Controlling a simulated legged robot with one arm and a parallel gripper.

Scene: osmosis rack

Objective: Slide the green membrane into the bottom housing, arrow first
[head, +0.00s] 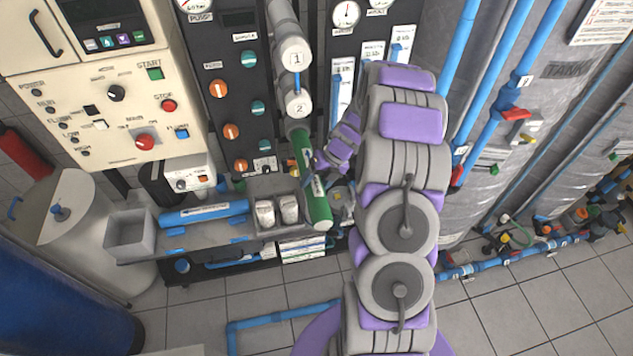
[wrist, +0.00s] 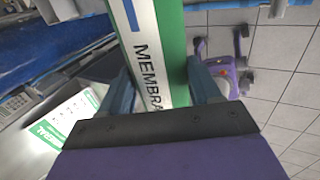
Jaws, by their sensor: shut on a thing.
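The green membrane (head: 319,207) is a long green tube with a white label, in the middle of the head view. In the wrist view the membrane (wrist: 158,55) shows the letters "MEMBRA" between my fingers. My gripper (head: 315,163) is shut on it, and my gripper (wrist: 160,80) has a finger on each side. The membrane's far end meets the grey mouth of the bottom housing (head: 297,124), under the housings marked 1 (head: 293,52) and 2 (head: 298,101). I cannot tell how far inside it is. No arrow is readable.
A shelf holds a blue tube (head: 203,213), a grey bin (head: 130,234) and two white cups (head: 277,211) left of the membrane. A control cabinet (head: 100,100) stands left. Blue pipes (head: 490,80) and a grey tank (head: 520,125) stand right.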

